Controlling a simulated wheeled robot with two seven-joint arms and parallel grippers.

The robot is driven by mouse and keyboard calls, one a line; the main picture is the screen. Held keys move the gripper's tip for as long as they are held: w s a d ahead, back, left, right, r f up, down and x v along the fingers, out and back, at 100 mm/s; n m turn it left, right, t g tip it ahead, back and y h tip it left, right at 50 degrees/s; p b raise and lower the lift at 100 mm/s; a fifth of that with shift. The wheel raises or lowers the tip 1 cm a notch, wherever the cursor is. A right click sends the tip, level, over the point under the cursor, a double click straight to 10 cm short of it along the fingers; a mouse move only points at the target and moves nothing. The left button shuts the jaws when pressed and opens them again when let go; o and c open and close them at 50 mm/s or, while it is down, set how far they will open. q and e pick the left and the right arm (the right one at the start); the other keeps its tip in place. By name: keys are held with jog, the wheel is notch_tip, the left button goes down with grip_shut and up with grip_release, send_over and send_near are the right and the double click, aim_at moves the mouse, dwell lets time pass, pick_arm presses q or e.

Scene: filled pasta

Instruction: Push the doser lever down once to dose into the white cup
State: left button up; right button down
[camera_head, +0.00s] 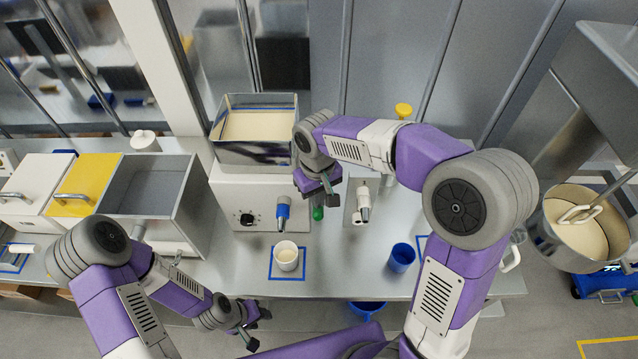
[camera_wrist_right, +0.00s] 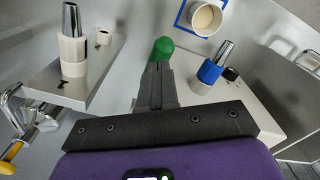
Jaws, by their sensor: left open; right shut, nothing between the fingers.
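The doser (camera_head: 262,205) is a white box with a black dial, under a steel hopper (camera_head: 253,155) of cream filling. Its blue nozzle (camera_head: 283,212) points toward the white cup (camera_head: 287,265), which stands in a blue square and holds some cream filling. The cup also shows in the right wrist view (camera_wrist_right: 208,20). The lever's green knob (camera_head: 318,213) is at the doser's right side. My right gripper (camera_head: 324,192) is shut and empty, its fingertips right at the green knob (camera_wrist_right: 161,47); I cannot tell whether they touch. My left gripper (camera_head: 252,326) is open, at the table's front edge.
A white nozzle (camera_head: 363,205) on a steel plate stands right of the knob. A blue cup (camera_head: 402,258) stands further right. A steel bin (camera_head: 150,190) is left of the doser. A pot (camera_head: 582,240) is at the far right. The counter between the two cups is clear.

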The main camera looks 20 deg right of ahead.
notch_tip(320, 180, up, 5)
jog(key=p, duration=0.4)
dwell(0.3)
